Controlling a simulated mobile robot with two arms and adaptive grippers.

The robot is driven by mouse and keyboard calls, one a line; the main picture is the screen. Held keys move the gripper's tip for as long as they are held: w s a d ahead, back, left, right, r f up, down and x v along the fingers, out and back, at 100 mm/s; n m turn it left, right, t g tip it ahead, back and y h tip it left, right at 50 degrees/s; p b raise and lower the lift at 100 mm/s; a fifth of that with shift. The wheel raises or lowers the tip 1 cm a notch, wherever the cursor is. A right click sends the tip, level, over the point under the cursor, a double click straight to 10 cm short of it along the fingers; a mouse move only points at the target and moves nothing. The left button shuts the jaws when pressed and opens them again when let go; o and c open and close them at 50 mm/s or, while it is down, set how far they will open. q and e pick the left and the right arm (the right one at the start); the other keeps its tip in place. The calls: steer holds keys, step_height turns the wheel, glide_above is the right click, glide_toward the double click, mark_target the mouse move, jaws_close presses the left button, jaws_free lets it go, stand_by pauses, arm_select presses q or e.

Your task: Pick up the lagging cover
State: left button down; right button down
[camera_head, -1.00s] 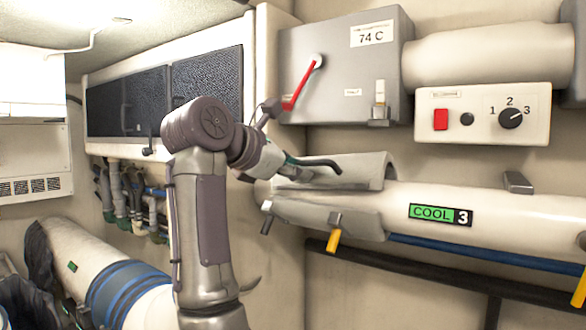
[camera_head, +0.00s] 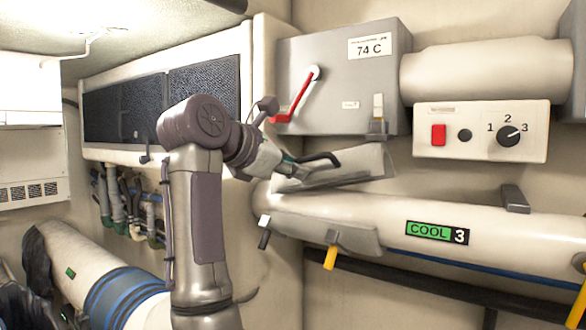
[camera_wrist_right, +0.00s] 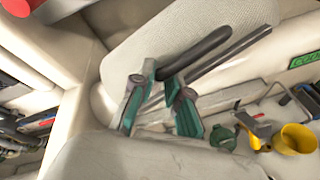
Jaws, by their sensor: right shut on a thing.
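The lagging cover (camera_head: 350,170) is a light grey curved shell with a dark handle (camera_head: 318,159). It is held tilted above the white pipe (camera_head: 375,213), its right end raised. My right gripper (camera_head: 292,168) is at its left end, shut on it at the handle. In the right wrist view the cover (camera_wrist_right: 150,45) fills the upper middle, and the green fingertips of the gripper (camera_wrist_right: 160,100) meet the near end of the black handle. The exact contact is partly hidden. My left gripper is not in view.
A lower grey shell (camera_head: 310,230) with a yellow latch (camera_head: 330,257) stays against the pipe. Above are a grey box (camera_head: 335,85) with a red lever (camera_head: 298,95) and a switch panel (camera_head: 481,132). A "COOL 3" label (camera_head: 437,232) is on the pipe.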

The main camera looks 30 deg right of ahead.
steer(key=shift+s+r, duration=0.15)
steer(key=shift+r, duration=0.05)
steer(key=s+a+p, duration=0.6)
steer(key=a+p, duration=0.2)
steer(key=a, duration=0.3)
steer(key=shift+s+a, duration=0.2)
steer(key=shift+a, duration=0.1)
stand_by(1.3)
steer(key=shift+f, duration=0.15)
